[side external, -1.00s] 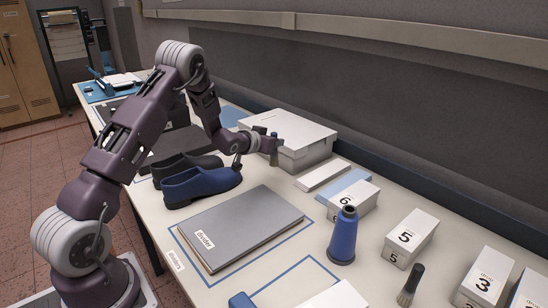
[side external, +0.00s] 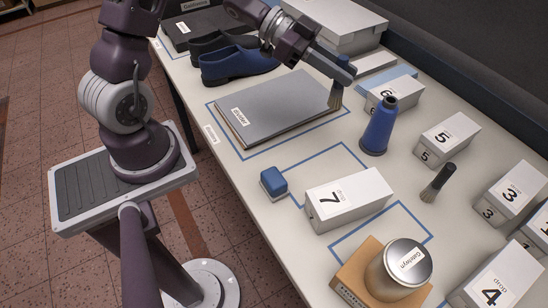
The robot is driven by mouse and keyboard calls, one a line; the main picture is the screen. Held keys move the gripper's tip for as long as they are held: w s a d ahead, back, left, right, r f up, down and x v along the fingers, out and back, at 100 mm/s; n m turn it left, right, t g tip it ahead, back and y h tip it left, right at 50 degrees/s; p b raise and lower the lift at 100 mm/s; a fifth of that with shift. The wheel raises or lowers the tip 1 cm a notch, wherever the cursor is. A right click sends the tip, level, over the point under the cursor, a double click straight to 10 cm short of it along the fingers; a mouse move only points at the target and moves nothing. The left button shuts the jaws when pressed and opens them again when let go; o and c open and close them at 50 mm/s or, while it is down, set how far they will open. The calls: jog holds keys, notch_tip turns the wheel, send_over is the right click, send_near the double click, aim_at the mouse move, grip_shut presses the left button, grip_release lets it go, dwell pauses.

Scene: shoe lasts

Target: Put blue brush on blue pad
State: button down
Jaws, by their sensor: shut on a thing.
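My gripper (side external: 347,74) is shut on a brush with a bluish handle, mostly hidden by the jaws. A light blue flat pad (side external: 398,79) lies on the table to the right of my gripper, partly hidden by the box marked 6. A second, dark-handled brush (side external: 438,183) rests on the table at the right, apart from my gripper.
A blue bottle (side external: 378,128) stands close to the right of the brush. The grey folder (side external: 275,108), blue shoe (side external: 238,66), box 6 (side external: 381,102), box 7 (side external: 348,200), small blue block (side external: 273,182) and tin (side external: 400,268) occupy the table. Outlined table space lies between folder and box 7.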

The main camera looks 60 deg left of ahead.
jog(key=s+d+r+m+g+h, duration=0.15)
jog(key=s+m+g, duration=0.25)
jog(key=s, duration=0.5)
jog(key=s+d+m+g+h, duration=0.1)
jog(key=s+d+m+g, duration=0.25)
jog(key=s, duration=0.55)
jog(key=shift+g, duration=0.55)
notch_tip(320, 180, down, 9)
jog(key=shift+s+a+f, duration=0.1)
jog(key=shift+a, duration=0.05)
jog(key=shift+f, duration=0.2)
jog(key=c, duration=1.3)
grip_release()
jog(key=shift+f, duration=0.1)
jog(key=shift+y, duration=0.25)
